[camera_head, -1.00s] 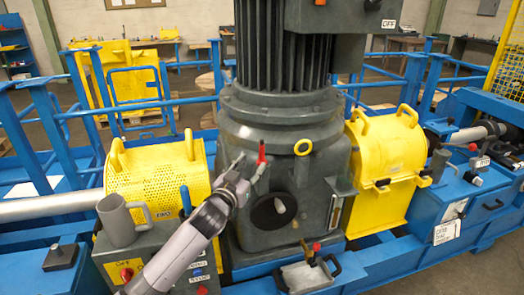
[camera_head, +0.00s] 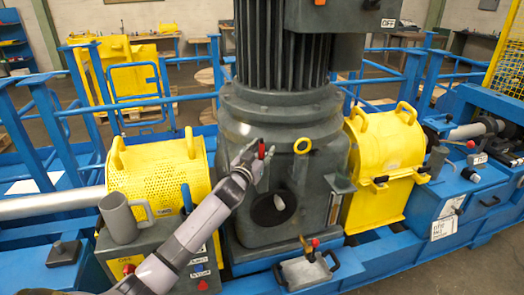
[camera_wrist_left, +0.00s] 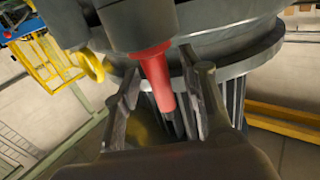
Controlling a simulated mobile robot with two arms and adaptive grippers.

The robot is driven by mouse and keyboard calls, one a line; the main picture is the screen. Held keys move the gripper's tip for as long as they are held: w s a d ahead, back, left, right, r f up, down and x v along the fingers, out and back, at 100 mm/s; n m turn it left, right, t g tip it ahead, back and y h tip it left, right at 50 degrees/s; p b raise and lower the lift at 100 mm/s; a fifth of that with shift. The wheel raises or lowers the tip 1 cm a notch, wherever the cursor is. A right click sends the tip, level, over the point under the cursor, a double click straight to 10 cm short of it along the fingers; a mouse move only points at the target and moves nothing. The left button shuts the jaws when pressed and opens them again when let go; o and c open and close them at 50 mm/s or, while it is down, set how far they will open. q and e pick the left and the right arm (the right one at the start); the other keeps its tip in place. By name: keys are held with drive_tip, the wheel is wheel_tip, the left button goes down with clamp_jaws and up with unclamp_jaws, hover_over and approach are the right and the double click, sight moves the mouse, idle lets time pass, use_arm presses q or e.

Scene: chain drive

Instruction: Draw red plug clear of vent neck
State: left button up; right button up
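The red plug (camera_head: 262,151) stands on the front of the grey gearbox housing (camera_head: 318,190), below the finned motor. My left gripper (camera_head: 255,160) reaches it from the lower left, and its fingers partly hide the plug. In the left wrist view, the red plug (camera_wrist_left: 157,75) shows between the two dark fingers of my left gripper (camera_wrist_left: 160,95). The fingers are spread, with a gap visible on each side of the plug. The vent neck is hard to make out; a dark cylindrical part meets the plug's upper end in the wrist view. My right gripper is not in view.
Yellow guards (camera_head: 150,172) flank the housing on both sides. A grey mug (camera_head: 121,218) stands on the control box at left. A tray (camera_head: 306,274) lies in front.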

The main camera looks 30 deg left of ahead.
sight(262, 143)
use_arm(q)
clamp_jaws()
idle(0.3)
drive_tip(key=shift+r, duration=0.1)
drive_tip(key=shift+r+p, duration=1.45)
drive_tip(key=shift+r, duration=0.05)
drive_tip(key=shift+r+p, duration=2.65)
drive_tip(key=shift+r, duration=0.3)
